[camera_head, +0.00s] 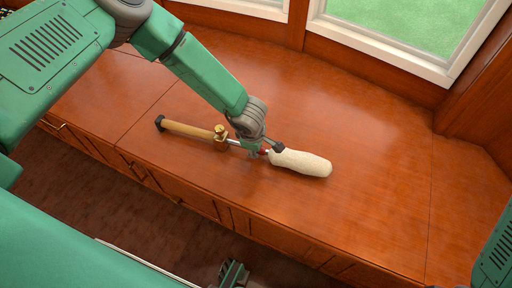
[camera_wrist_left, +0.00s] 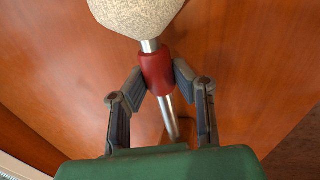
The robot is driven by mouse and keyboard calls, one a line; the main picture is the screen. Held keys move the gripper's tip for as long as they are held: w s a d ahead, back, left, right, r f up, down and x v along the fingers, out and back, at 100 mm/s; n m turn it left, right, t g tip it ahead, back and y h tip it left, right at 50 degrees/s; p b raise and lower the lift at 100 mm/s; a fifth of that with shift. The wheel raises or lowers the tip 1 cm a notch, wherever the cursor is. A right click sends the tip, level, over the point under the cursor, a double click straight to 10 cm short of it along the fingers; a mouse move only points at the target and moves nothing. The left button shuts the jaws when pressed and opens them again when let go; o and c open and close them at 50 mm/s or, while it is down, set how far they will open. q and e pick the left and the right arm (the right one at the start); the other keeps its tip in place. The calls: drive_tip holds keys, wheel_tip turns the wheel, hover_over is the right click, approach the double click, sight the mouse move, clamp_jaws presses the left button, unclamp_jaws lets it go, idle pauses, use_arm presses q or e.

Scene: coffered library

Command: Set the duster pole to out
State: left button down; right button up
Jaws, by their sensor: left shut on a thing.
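The duster lies along the wooden counter. It has a tan handle (camera_head: 188,129) with a dark end cap, a brass collar (camera_head: 220,138), a thin metal pole and a cream fluffy head (camera_head: 302,163). A short stretch of bare pole shows between the brass collar and my left gripper (camera_head: 266,149). In the left wrist view the gripper (camera_wrist_left: 158,82) is shut on the red collar (camera_wrist_left: 157,70) just below the head (camera_wrist_left: 138,14), a finger on each side. A green and dark piece (camera_head: 234,273) at the bottom edge may be my right gripper; its jaws are unclear.
The wooden counter (camera_head: 350,110) is clear around the duster, with wide free room to the right. Drawers with brass pulls line its front. Windows (camera_head: 400,30) and wood panelling bound it at the back.

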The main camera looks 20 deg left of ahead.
use_arm(q)
drive_tip(key=shift+a, duration=0.15)
drive_tip(key=c, duration=1.3)
unclamp_jaws()
drive_tip(key=shift+r, duration=0.1)
drive_tip(key=v, duration=1.1)
drive_tip(key=shift+r, duration=0.4)
drive_tip(key=shift+s, duration=0.1)
